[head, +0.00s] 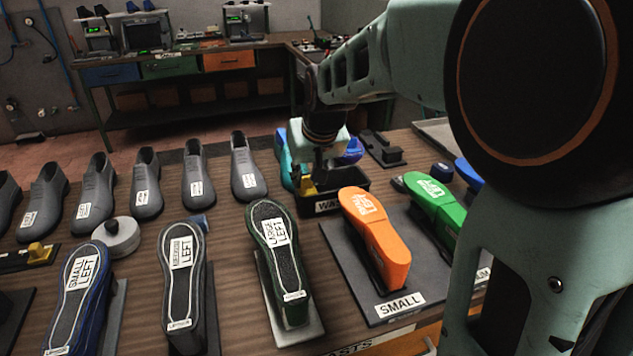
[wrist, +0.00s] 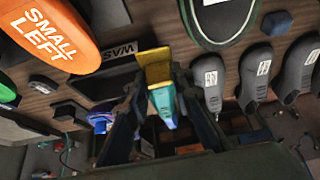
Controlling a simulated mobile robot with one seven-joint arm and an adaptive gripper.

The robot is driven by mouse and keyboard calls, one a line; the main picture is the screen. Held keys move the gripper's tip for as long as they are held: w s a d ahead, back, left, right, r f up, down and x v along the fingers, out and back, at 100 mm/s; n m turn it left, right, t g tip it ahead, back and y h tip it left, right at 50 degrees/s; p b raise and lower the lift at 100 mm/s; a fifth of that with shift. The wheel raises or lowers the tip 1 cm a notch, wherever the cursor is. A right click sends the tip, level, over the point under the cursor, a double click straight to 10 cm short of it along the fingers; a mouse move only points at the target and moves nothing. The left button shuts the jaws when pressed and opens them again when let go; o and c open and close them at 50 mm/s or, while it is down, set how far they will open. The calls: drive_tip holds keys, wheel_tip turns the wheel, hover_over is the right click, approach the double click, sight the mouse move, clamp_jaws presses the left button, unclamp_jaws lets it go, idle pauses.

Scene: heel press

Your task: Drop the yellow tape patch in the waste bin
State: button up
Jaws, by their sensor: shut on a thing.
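My gripper (head: 310,182) points down over the left part of the black waste bin (head: 350,197), which has a white label on its front. It is shut on the yellow tape patch (head: 308,188), a small yellow piece at its fingertips. In the wrist view the patch (wrist: 154,66) sits between the fingertips, with the bin (wrist: 97,89) and its label just to the left. The arm and gripper partly hide the bin's inside. I cannot tell how far the patch is above the rim.
Teal (head: 283,168) and blue (head: 350,152) objects stand close behind the bin. An orange last marked small left (head: 372,228) stands in front right, and a shoe sole marked large left (head: 277,255) in front left. A row of grey shoes (head: 248,168) lies to the left.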

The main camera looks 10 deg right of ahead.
drive_tip(key=shift+w+f, duration=0.1)
drive_tip(key=shift+w, duration=0.2)
drive_tip(key=w+d+f, duration=0.3)
drive_tip(key=w+d, duration=0.1)
drive_tip(key=w, duration=0.2)
drive_tip(key=shift+w+d+f+p, duration=0.2)
drive_tip(key=shift+w+d+p, duration=0.05)
drive_tip(key=shift+p, duration=0.2)
drive_tip(key=w+f, duration=0.1)
drive_tip(key=w+d+f, duration=0.1)
drive_tip(key=f, duration=0.1)
drive_tip(key=w+d+f, duration=0.1)
drive_tip(key=shift+w+d+f, duration=0.25)
drive_tip(key=shift+w+f, duration=0.15)
drive_tip(key=shift+c, duration=0.5)
drive_tip(key=shift+w+d+f, duration=0.25)
drive_tip(key=shift+w+f, duration=0.15)
drive_tip(key=shift+f, duration=0.15)
drive_tip(key=shift+c, duration=0.2)
wheel_tip(320, 180, down, 4)
drive_tip(key=shift+w+d+r, duration=0.1)
drive_tip(key=shift+w+r, duration=0.05)
drive_tip(key=shift+r, duration=0.1)
drive_tip(key=o, duration=0.9)
